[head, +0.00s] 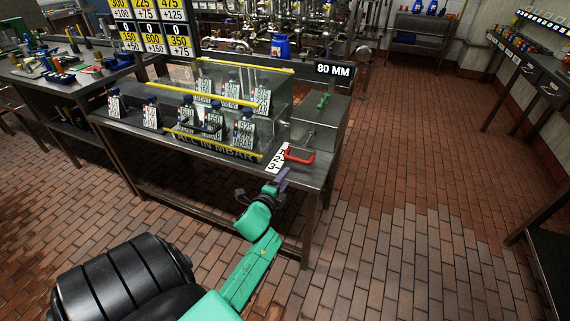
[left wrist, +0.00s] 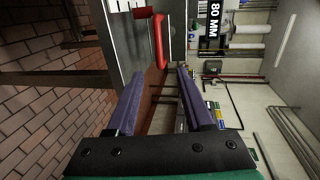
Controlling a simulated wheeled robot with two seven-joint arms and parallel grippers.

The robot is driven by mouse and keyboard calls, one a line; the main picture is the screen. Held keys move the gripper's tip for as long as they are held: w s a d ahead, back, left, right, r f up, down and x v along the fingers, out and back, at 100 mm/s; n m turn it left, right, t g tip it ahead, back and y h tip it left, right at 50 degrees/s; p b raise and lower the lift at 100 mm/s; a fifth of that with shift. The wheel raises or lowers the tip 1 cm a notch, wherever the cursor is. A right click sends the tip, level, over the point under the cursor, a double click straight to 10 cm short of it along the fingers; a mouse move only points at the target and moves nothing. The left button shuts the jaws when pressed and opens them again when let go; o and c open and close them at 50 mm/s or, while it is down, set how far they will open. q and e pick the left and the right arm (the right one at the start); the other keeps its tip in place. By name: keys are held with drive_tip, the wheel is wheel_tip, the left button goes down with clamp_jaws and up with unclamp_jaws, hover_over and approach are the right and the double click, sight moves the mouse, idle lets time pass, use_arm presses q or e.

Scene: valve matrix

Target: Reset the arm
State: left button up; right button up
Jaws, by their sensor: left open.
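My left arm is green and reaches forward from the bottom of the head view. Its left gripper (head: 279,176) is at the front edge of the metal table, just below a red handle (head: 299,157). In the left wrist view the two purple fingers of the left gripper (left wrist: 166,88) are apart with nothing between them. The red handle (left wrist: 158,40) lies beyond the fingertips in that view, and they look apart from it. My right gripper is not in view.
The metal table (head: 322,150) carries a clear case (head: 273,90) with several tagged valves. A white numbered tag (head: 278,158) is beside the red handle. An "80 MM" sign (head: 333,69) stands at the back right. The brick floor to the right is clear.

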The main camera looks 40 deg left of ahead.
use_arm(q)
drive_tip(key=s+d+f+n+g+h, duration=0.1)
drive_tip(key=s+d+f+n+g, duration=0.2)
drive_tip(key=f, duration=0.7)
drive_tip(key=s+d+f+n+g+h, duration=0.1)
drive_tip(key=s+d+f+g+h, duration=0.1)
drive_tip(key=s+d+f, duration=0.5)
drive_tip(key=s+f+n+g+h, duration=0.1)
drive_tip(key=s+f+n+g, duration=0.15)
drive_tip(key=f, duration=0.95)
drive_tip(key=s+d+f+n+g, duration=0.1)
drive_tip(key=s+f, duration=0.3)
drive_tip(key=s, duration=0.4)
drive_tip(key=s+d+f+n+g, duration=0.1)
drive_tip(key=s+f+n+g, duration=0.1)
drive_tip(key=s, duration=0.7)
drive_tip(key=s+d+f+n+g, duration=0.1)
drive_tip(key=s+f+n+g, duration=0.1)
drive_tip(key=s+f, duration=0.4)
drive_tip(key=s+g, duration=0.1)
drive_tip(key=s, duration=0.2)
drive_tip(key=shift+d+f+h, duration=0.25)
drive_tip(key=shift+d+h, duration=0.1)
drive_tip(key=shift+h, duration=0.05)
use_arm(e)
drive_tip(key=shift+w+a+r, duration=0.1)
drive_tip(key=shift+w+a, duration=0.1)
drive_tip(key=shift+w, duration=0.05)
